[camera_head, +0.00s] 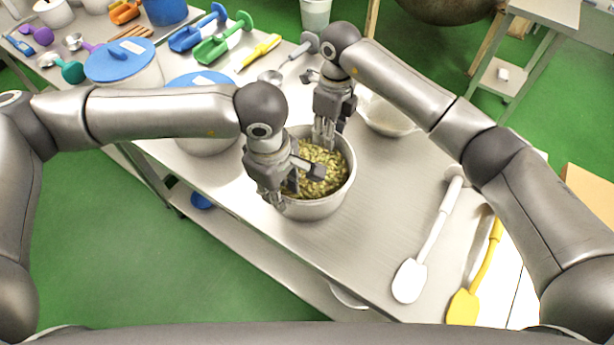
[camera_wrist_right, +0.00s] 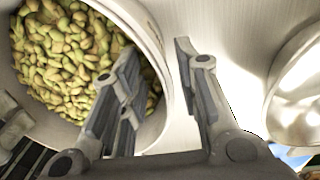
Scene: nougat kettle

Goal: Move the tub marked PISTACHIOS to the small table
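A metal tub (camera_head: 327,207) full of green-yellow pistachios (camera_head: 322,172) stands on the steel table; no label shows. My left gripper (camera_head: 294,187) is at the tub's near-left rim, its fingers apart, one over the nuts and one by the outer wall. My right gripper (camera_head: 324,132) points down at the far rim. In the right wrist view its fingers (camera_wrist_right: 160,95) are apart, one on the nut side and one outside, with the rim (camera_wrist_right: 160,60) between them; contact is unclear. A small table (camera_head: 545,12) with a lower shelf stands at the top right.
Blue-lidded tubs (camera_head: 122,62) stand left of the pistachio tub. A metal bowl (camera_head: 388,116) is close on its right. A white spatula (camera_head: 412,275) and a yellow one (camera_head: 464,303) lie at right. Scoops (camera_head: 222,47) cover the far end.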

